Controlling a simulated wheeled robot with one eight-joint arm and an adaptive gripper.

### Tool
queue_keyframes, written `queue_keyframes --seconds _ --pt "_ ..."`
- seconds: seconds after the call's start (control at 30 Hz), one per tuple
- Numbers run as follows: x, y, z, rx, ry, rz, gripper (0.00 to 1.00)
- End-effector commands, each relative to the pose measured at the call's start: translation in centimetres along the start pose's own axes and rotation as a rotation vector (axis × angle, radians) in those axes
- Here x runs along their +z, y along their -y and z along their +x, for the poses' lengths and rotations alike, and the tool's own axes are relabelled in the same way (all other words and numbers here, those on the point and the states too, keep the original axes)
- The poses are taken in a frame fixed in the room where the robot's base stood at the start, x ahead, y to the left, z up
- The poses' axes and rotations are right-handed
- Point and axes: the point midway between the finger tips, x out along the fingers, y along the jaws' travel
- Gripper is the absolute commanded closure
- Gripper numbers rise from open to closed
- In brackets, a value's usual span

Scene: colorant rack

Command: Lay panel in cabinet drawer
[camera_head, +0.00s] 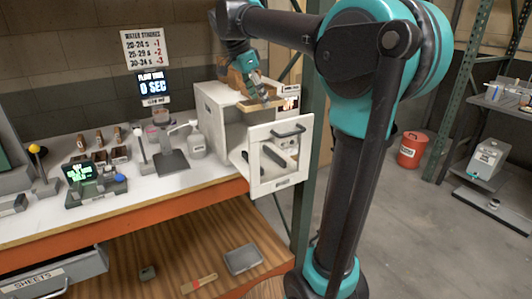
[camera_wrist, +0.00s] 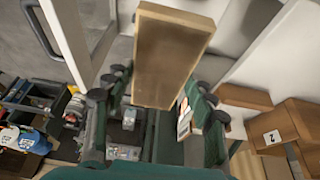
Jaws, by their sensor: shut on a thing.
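My gripper (camera_head: 262,97) is shut on a flat tan panel (camera_head: 262,105). The panel also shows in the wrist view (camera_wrist: 172,55), tilted between the dark finger pads of my gripper (camera_wrist: 155,95). The white cabinet (camera_head: 212,115) stands on the bench. In the head view the panel is above and behind the drawer front, near the cabinet's upper part. Part of the drawer front and handle shows at the wrist view's upper left (camera_wrist: 75,25). The panel hides part of the drawer inside there.
Brown boxes (camera_wrist: 283,125) sit close at the right of the wrist view. A green post (camera_head: 306,180) rises right of the drawer. A red bucket (camera_head: 411,150) stands on the floor.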

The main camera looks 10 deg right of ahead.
Motion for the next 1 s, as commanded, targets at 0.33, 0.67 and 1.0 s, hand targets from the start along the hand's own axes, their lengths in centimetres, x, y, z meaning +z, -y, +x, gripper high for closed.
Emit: queue_keyframes --seconds 0.33,0.67,1.0 --pt "3.2 0.0 7.8 0.0 0.0 0.0 0.76" --pt "5.5 0.0 13.3 0.0 0.0 0.001 0.76" --pt "6.9 0.0 16.6 0.0 0.0 0.001 0.76"
